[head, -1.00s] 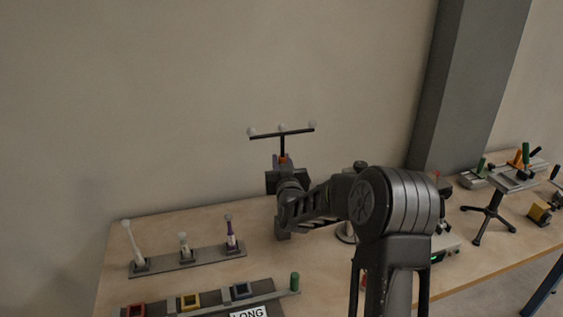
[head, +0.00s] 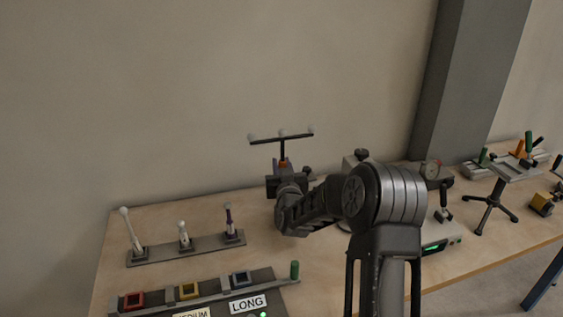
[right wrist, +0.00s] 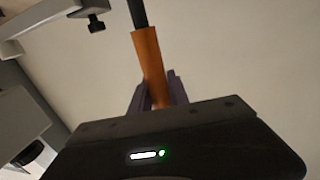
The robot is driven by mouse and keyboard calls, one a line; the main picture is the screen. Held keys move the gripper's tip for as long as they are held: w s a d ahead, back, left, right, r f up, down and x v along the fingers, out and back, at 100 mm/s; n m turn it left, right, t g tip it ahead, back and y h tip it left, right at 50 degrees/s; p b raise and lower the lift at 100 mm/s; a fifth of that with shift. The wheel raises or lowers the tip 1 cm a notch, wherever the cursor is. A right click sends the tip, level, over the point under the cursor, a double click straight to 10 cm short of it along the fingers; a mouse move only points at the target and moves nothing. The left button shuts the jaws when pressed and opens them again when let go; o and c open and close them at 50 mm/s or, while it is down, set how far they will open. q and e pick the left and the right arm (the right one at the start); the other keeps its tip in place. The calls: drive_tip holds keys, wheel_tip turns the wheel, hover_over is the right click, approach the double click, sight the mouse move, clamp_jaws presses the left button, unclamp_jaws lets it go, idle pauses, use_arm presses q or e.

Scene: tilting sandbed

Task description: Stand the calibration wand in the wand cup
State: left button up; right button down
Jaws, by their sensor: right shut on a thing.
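The calibration wand (head: 283,150) is a dark T with pale balls along its crossbar and an orange handle. It stands about upright above the back of the table. My right gripper (head: 284,174) is shut on the orange handle. The right wrist view shows the handle (right wrist: 151,60) between my gripper's fingers (right wrist: 157,92), with the dark stem above it. I cannot make out the wand cup; my right arm hides part of the table. My left gripper is not in view.
A rack (head: 190,249) with several white and purple-marked rods stands at the left. In front is a panel (head: 262,284) with coloured square sockets. A box with a dial (head: 432,168) and a small tripod (head: 492,203) stand at the right. The wall is close behind.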

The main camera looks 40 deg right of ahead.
drive_tip(key=shift+f+b, duration=1.35)
drive_tip(key=shift+f, duration=0.55)
drive_tip(key=c, duration=1.2)
unclamp_jaws()
drive_tip(key=shift+o, duration=0.2)
drive_tip(key=shift+s+a+f, duration=0.1)
drive_tip(key=shift+s+a, duration=0.2)
drive_tip(key=shift+s, duration=0.2)
drive_tip(key=b+v, duration=0.2)
drive_tip(key=v, duration=0.4)
drive_tip(key=shift+s, duration=0.3)
drive_tip(key=shift+a, duration=0.2)
